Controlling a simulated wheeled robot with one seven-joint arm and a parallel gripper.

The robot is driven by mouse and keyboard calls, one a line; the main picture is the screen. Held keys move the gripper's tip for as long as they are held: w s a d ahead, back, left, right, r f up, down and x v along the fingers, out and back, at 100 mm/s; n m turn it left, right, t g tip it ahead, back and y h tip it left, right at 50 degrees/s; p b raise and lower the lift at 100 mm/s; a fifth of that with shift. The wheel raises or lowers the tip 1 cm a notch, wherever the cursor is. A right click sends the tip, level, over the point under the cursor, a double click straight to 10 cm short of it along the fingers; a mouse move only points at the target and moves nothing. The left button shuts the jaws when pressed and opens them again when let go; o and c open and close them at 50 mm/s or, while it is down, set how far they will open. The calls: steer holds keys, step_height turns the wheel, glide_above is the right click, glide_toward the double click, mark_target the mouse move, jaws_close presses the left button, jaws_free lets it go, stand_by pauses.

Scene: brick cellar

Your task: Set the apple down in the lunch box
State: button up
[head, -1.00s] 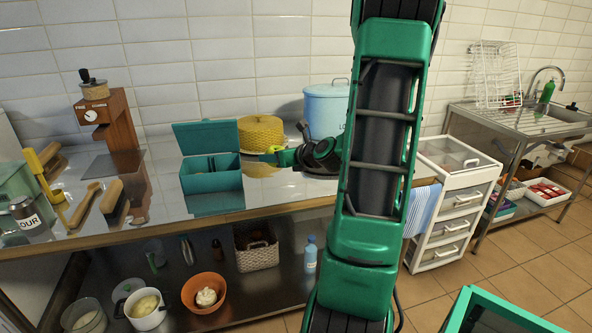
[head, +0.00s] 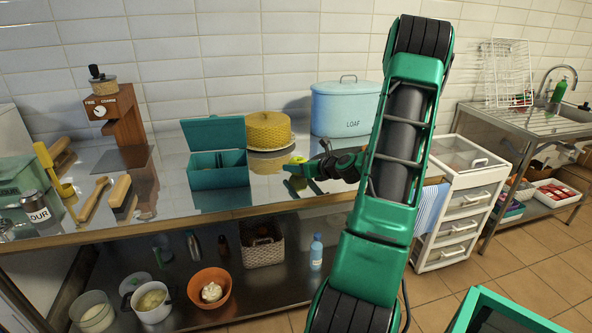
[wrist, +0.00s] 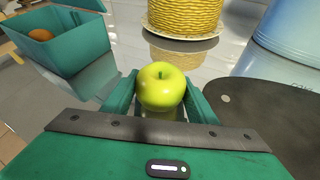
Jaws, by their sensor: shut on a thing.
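A green apple (wrist: 161,86) is held between the fingers of my gripper (wrist: 160,98), which is shut on it. In the head view the apple (head: 297,160) is a small yellow-green patch at the tip of my gripper (head: 291,168), over the steel counter. The teal lunch box (head: 219,179) stands on the counter to the left of my gripper, apart from it, with its lid raised at the back and a divider inside. In the wrist view the lunch box (wrist: 66,55) is at the upper left, with a round orange-brown item in a compartment.
A yellow woven dome (head: 268,131) on a plate stands behind the gripper. A pale blue loaf bin (head: 346,108) stands behind to the right. Counter between gripper and box is clear.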

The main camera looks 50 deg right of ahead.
steer(key=shift+f, duration=0.3)
steer(key=shift+f, duration=0.1)
steer(key=o, duration=1.2)
steer(key=shift+c, duration=0.2)
